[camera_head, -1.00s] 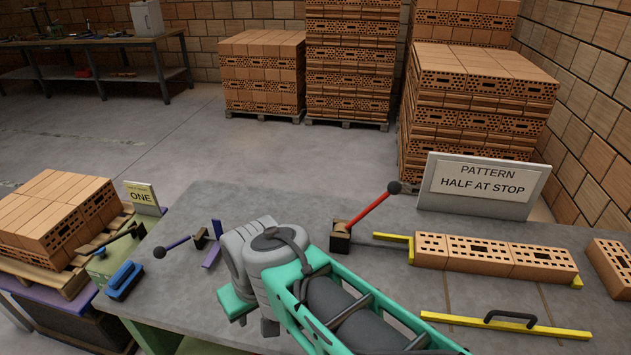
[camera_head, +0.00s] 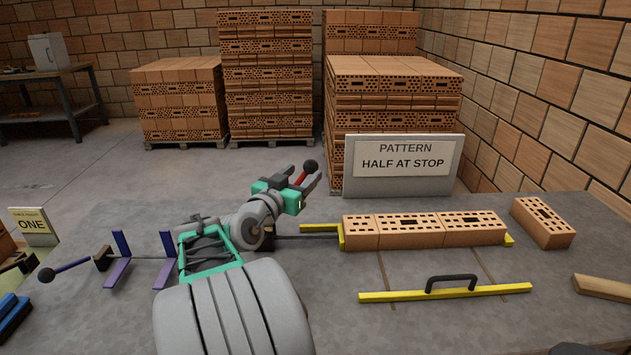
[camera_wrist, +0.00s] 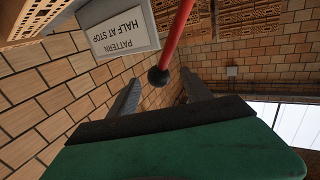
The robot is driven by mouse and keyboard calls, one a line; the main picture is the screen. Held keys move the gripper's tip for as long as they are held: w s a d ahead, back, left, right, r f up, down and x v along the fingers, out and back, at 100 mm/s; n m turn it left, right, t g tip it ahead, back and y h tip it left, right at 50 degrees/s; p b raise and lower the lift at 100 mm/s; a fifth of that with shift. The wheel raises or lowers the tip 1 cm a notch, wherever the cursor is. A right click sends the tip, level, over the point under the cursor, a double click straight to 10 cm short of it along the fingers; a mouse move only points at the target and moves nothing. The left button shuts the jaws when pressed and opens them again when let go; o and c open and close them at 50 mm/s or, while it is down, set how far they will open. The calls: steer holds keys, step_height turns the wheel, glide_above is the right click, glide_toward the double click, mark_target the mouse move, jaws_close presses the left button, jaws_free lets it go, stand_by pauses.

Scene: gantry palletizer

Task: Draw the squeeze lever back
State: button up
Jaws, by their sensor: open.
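A red lever (camera_head: 301,178) with a black ball knob (camera_head: 310,166) stands at the back of the bench, left of the row of bricks. My arm hides its base. My gripper (camera_head: 302,176) is open around the knob end, its two fingers either side. In the wrist view the red rod (camera_wrist: 177,35) ends in the knob (camera_wrist: 158,77), which shows between the open fingertips; contact cannot be made out. A second lever, blue-purple (camera_head: 72,265) with a black knob (camera_head: 46,275), lies low at the left. No label tells which is the squeeze lever.
Several perforated bricks (camera_head: 408,230) stand in a row against a yellow stop (camera_head: 341,237). A yellow bar with a black handle (camera_head: 450,282) lies in front. The pattern sign (camera_head: 402,165) stands close behind, right of my gripper. Purple uprights (camera_head: 120,262) stand left of my arm.

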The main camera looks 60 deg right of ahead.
steer(key=d+p, duration=0.1)
steer(key=d, duration=0.7)
steer(key=shift+s+r, duration=0.2)
steer(key=shift+r, duration=0.1)
steer(key=shift+a, duration=0.1)
jaws_close()
stand_by(0.8)
